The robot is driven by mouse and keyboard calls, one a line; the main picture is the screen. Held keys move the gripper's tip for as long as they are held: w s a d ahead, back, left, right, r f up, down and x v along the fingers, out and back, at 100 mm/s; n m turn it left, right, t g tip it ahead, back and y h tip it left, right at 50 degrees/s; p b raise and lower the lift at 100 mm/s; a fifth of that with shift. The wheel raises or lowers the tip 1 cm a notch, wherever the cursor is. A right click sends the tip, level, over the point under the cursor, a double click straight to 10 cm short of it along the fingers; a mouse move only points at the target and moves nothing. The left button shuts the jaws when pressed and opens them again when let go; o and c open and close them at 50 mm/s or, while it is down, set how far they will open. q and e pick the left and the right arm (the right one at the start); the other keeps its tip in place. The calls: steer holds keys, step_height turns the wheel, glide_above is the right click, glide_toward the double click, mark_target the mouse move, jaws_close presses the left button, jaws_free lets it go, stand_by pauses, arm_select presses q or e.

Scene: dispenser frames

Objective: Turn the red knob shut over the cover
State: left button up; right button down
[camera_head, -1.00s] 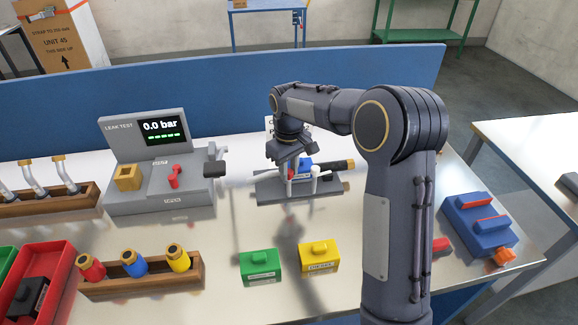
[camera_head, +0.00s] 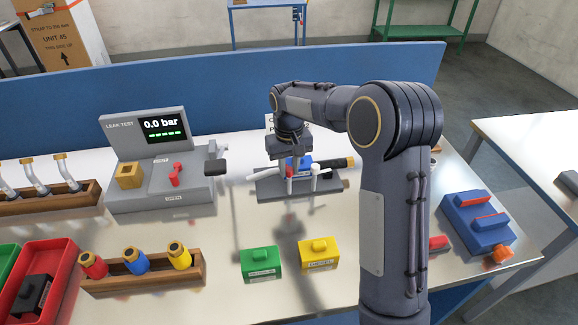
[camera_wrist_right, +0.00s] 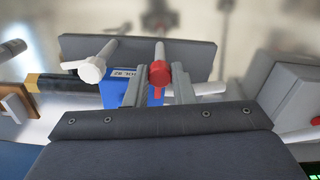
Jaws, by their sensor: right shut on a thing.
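The red knob (camera_wrist_right: 160,73) sits between the fingers of my right gripper (camera_wrist_right: 161,78) in the right wrist view. The gripper is shut on it. A blue block (camera_wrist_right: 145,94) with a white label, which looks like the cover, lies right below the knob and is partly hidden by the fingers. In the head view my right gripper (camera_head: 290,150) reaches down over the grey fixture (camera_head: 270,192), the blue block (camera_head: 304,162) just under it. Only a small bit of the red knob (camera_head: 289,171) shows there. My left gripper is in neither view.
A white tap (camera_wrist_right: 90,68) stands left of the knob in the right wrist view. A leak tester (camera_head: 190,195) reading 0.0 bar, with its own red lever (camera_head: 175,174), stands to the left. Green (camera_head: 261,263) and yellow (camera_head: 319,254) blocks lie in front of the fixture.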

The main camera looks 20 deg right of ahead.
mark_target(289, 169)
steer(key=c, duration=1.2)
jaws_free()
steer(key=shift+c, duration=0.2)
step_height(289, 169, up, 7)
steer(key=shift+r, duration=0.45)
steer(key=s+d+r+t+y, duration=0.1)
steer(key=s+r+y, duration=0.15)
steer(key=s, duration=0.55)
steer(key=s+a+f+t, duration=0.2)
steer(key=s+a, duration=0.1)
steer(key=s, duration=0.8)
steer(key=s+a+f+t+y, duration=0.1)
steer(key=s+a+f+t, duration=0.1)
steer(key=s, duration=0.9)
steer(key=shift+s+a+f+m+t, duration=0.2)
steer(key=shift+a+m+t, duration=0.1)
steer(key=shift+a, duration=0.4)
